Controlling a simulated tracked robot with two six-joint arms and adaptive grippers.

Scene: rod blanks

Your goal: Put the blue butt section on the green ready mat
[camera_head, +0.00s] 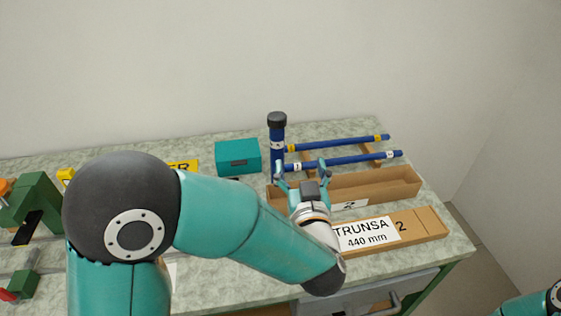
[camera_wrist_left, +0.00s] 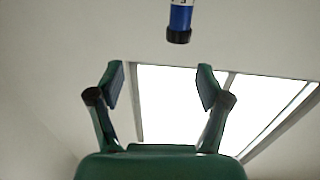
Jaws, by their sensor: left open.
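Two slim blue rods, one with yellow bands (camera_head: 335,144) and one with white labels (camera_head: 345,160), lie across wooden supports at the back right. A thicker blue tube (camera_head: 277,150) with a black cap stands upright left of them. I cannot tell which is the butt section. My left gripper (camera_head: 300,166) is open and empty, just in front of the rods' left ends and right of the tube. In the left wrist view the open fingers (camera_wrist_left: 160,82) point up, with a black-ended blue piece (camera_wrist_left: 180,20) beyond them, apart. I cannot see a green mat; my left arm hides part of the bench.
A long open cardboard tray (camera_head: 405,178) lies in front of the rods, with a closed labelled box (camera_head: 425,225) nearer. A teal box (camera_head: 238,155) and a yellow sign (camera_head: 184,166) stand left. Green fixtures (camera_head: 35,205) are at far left. A drawer (camera_head: 370,300) is below.

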